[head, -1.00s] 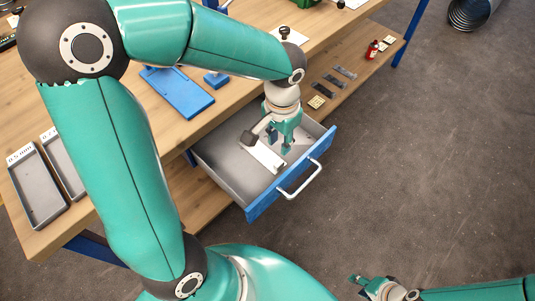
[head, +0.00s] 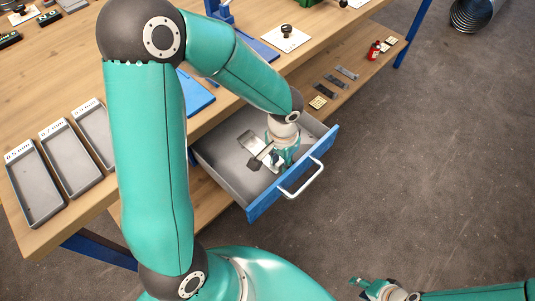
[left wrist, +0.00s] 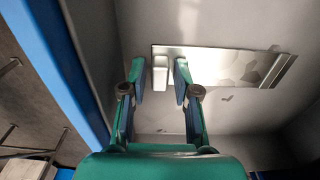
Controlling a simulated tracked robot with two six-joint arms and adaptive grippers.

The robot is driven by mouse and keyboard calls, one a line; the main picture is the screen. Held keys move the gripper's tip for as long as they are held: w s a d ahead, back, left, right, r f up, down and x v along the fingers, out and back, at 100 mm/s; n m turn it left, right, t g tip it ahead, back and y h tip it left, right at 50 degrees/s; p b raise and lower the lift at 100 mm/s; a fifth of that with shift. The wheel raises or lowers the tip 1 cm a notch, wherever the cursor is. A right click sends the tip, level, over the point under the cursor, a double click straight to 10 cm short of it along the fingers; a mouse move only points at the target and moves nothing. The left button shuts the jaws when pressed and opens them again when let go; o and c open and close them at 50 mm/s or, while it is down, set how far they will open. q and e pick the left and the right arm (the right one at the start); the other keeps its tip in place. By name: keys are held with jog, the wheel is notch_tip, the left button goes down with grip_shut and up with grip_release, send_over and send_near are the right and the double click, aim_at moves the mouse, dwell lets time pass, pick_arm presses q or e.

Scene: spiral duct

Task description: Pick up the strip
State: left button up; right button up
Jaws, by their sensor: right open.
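The strip (head: 250,142) is a shiny, flat metallic piece lying on the drawer floor. In the left wrist view the strip (left wrist: 225,66) extends to the right, with a pale raised block (left wrist: 160,73) at its left end. My left gripper (head: 283,163) is down inside the drawer at the strip's near end. In the left wrist view its fingers (left wrist: 159,66) are open on either side of the block, with a gap on each side. The wrist parts hide some of the strip in the head view. My right gripper (head: 363,286) is open and empty at the bottom, away from the drawer.
The pulled-out drawer (head: 222,165) has a blue front with a white handle (head: 301,180). Its walls surround my left gripper. Grey trays (head: 34,184) stand on the wooden bench at left. Small items and a red bottle (head: 373,50) lie on the lower shelf.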

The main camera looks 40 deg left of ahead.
pick_arm(q)
grip_shut()
notch_tip(320, 180, up, 27)
jog(key=p, duration=0.9)
dwell(0.5)
